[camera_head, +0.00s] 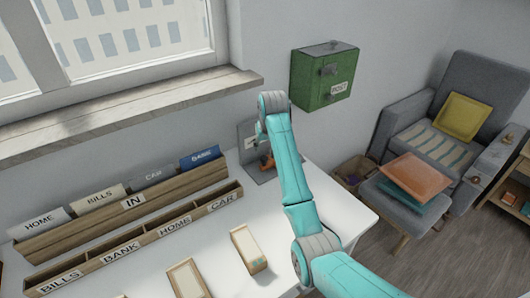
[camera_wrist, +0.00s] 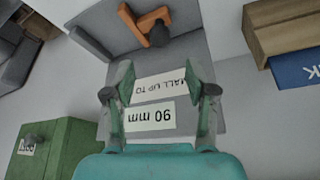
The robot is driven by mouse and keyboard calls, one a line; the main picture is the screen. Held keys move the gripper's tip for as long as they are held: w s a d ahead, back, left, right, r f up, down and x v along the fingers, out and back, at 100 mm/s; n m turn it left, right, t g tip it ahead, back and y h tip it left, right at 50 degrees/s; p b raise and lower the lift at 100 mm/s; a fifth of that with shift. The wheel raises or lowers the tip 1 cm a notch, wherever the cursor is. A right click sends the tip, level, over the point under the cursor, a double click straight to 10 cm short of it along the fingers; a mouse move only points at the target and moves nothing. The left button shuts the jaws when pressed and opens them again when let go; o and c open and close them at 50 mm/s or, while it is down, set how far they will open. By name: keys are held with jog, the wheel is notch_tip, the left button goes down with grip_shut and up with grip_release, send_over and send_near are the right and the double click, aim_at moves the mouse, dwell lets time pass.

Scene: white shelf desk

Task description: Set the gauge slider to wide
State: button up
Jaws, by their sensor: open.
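The gauge (camera_head: 245,130) is a grey upright plate on a grey foot at the back right of the white desk. It also fills the middle of the wrist view (camera_wrist: 180,48), where upside-down labels partly read "ALL UP TO" and "90 mm". An orange piece (camera_head: 268,164) with a dark knob, seemingly the slider, sits low on the gauge. It shows at the top of the wrist view (camera_wrist: 130,24), beyond my fingertips. My gripper (camera_wrist: 161,78) is open and empty, its fingers on either side of the labels and apart from the knob. No "wide" mark is readable.
A green post box (camera_head: 322,78) hangs on the wall right of the gauge. Wooden sorting racks (camera_head: 125,218) with labelled slots stand left on the desk (camera_head: 225,285). Small wooden trays (camera_head: 248,250) lie in front. An armchair (camera_head: 465,110) stands beyond the desk's right edge.

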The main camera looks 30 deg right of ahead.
jog(key=v, duration=0.3)
jog(key=shift+r, duration=0.1)
jog(key=shift+s, duration=0.1)
dwell(0.4)
